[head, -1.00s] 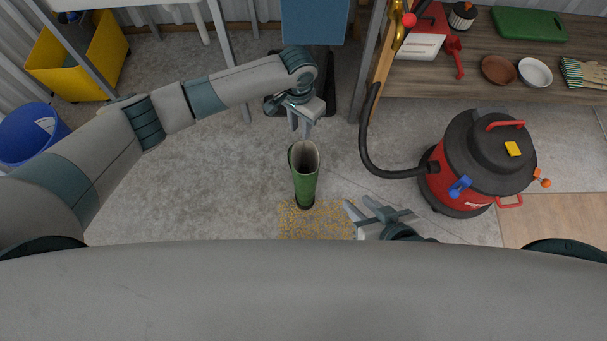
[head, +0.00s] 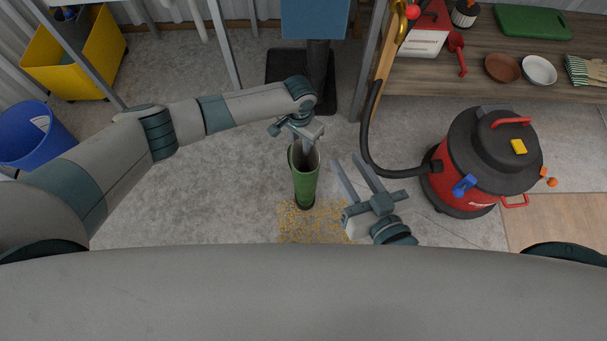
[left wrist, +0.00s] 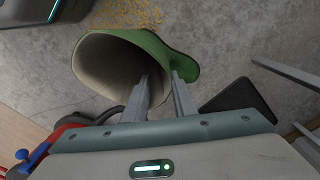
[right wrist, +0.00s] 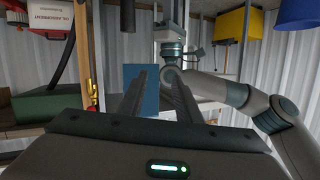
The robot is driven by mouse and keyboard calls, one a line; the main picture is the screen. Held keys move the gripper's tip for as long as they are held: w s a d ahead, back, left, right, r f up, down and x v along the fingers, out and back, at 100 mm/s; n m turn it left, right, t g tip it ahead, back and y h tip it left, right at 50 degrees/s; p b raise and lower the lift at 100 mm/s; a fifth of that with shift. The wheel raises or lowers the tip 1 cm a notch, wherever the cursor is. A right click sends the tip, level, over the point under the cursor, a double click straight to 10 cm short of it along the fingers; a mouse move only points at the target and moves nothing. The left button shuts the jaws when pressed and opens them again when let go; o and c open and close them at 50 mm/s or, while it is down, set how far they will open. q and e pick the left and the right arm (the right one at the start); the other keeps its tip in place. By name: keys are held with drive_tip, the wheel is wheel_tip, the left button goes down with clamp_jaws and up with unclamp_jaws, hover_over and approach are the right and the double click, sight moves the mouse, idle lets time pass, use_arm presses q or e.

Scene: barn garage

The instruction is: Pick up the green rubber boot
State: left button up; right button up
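The green rubber boot (head: 305,186) stands on the floor in the middle of the head view, its pale-lined opening facing up. My left gripper (head: 303,151) is at the top of the boot, pointing down. In the left wrist view the boot (left wrist: 160,48) lies under the fingers; one finger is over the opening and the other appears outside the green wall, with a gap between them. I cannot tell whether they touch it. My right gripper (head: 347,162) is open and empty, to the right of the boot.
A yellow speckled patch (head: 310,228) lies on the floor by the boot. A red and black vacuum (head: 485,165) with a black hose stands at the right. A wooden shelf (head: 440,84) is at the back right. A blue bucket (head: 30,140) and yellow bin (head: 75,75) are at the left.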

sight(299, 149)
use_arm(q)
drive_tip(key=shift+f, duration=0.1)
use_arm(e)
drive_tip(key=shift+r, duration=0.1)
